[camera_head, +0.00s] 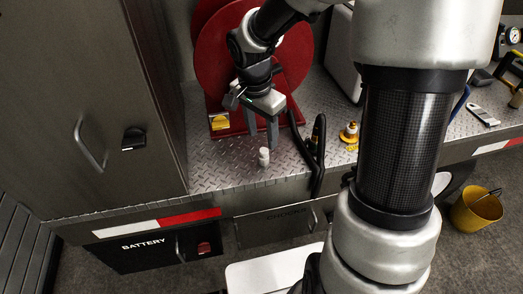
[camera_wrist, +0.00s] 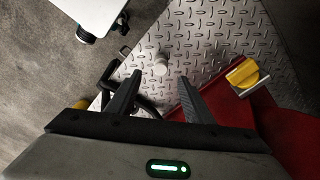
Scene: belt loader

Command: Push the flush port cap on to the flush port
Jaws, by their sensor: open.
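My gripper (camera_head: 262,138) is open and empty, pointing down above the metal deck. A small white cylinder (camera_head: 264,157) stands upright on the deck just beyond its fingertips; I cannot tell for certain whether it is the flush port cap or the port. In the wrist view the white cylinder (camera_wrist: 160,65) shows ahead of the gap between the two dark fingers (camera_wrist: 160,80), with neither finger seen touching it. No other part is clearly recognisable as a flush port or its cap.
A red reel (camera_head: 209,40) stands behind my gripper, with a yellow knob (camera_head: 220,123) at its base. A black handle (camera_head: 318,145) stands right of the cylinder. A yellow-and-white fitting (camera_head: 349,132) is further right. A cabinet (camera_head: 95,100) bounds the deck's left. Bare tread plate (camera_head: 215,170) lies left.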

